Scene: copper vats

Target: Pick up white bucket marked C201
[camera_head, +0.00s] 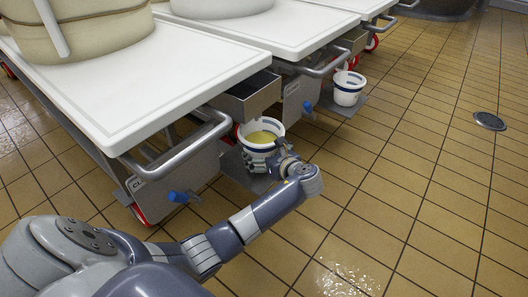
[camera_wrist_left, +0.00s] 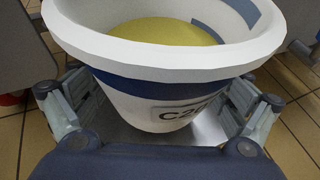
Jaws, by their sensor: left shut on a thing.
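The white bucket (camera_head: 261,130) has blue bands and yellowish contents. It stands upright on a low metal plate (camera_head: 236,172) beside the nearest cart. In the left wrist view the bucket (camera_wrist_left: 150,92) fills the middle, and a partly hidden label starting "C2" shows on its front. My left gripper (camera_head: 275,158) reaches it from the front right in the head view. Its fingers (camera_wrist_left: 160,108) lie on either side of the bucket below the rim, shut on it. The fingertips are partly hidden behind the bucket. My right gripper is not in view.
A second white bucket (camera_head: 348,88) stands on another plate by the cart behind. White-topped carts (camera_head: 130,80) with metal handles (camera_head: 185,150) and a metal spout box (camera_head: 250,97) crowd the left side. Tiled floor (camera_head: 400,190) with a round drain (camera_head: 489,121) is free on the right.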

